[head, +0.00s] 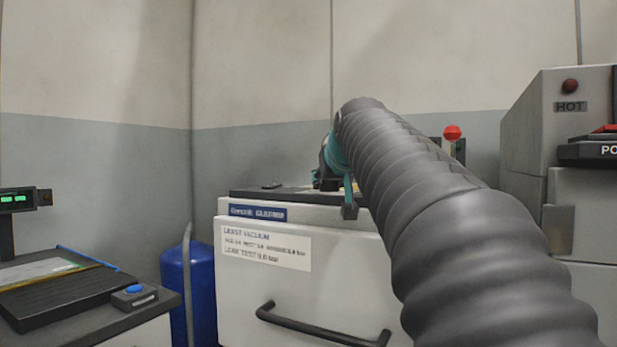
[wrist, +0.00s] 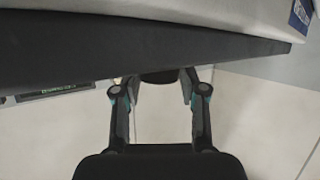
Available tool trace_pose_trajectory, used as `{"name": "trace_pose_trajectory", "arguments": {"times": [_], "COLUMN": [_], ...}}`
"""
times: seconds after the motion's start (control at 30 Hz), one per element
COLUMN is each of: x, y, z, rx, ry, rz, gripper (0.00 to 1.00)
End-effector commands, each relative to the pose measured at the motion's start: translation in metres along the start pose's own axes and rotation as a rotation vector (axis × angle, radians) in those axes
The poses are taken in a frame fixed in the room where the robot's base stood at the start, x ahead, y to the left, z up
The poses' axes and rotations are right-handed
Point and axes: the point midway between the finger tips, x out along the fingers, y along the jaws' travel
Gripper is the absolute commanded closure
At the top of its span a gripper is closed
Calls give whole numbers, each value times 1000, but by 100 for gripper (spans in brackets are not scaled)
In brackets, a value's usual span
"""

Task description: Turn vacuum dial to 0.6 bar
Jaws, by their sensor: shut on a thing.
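The vacuum dial shows only in part, as a dark round knob (wrist: 159,76) between the fingertips in the wrist view. Its scale and pointer are hidden, so I cannot read its setting. My gripper (wrist: 162,84) is shut on the knob, one finger on each side. In the head view my grey sleeved arm reaches over the white cabinet (head: 330,265) and covers the dial. Only teal and black parts of my gripper show beside the sleeve.
A label (head: 266,247) about the vacuum is on the cabinet front, above a black handle (head: 322,338). A red ball (head: 452,132) stands behind my arm. A grey machine (head: 555,135) marked HOT is at right. A blue cylinder (head: 190,290) and a bench (head: 150,315) are at left.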

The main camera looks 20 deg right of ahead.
Motion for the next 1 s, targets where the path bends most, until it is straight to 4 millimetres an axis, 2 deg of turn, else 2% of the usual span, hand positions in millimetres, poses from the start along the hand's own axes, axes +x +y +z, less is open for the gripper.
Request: {"name": "trace_pose_trajectory", "arguments": {"times": [0.7, 0.73, 0.8, 1.0], "x": [0, 0, 0, 0], "y": [1, 1, 1, 0], "z": [0, 0, 0, 0], "rx": [-20, -20, -20, -20], "ry": [4, 4, 3, 3], "rz": [-45, -45, -45, -46], "gripper": [93, 51, 33, 33]}}
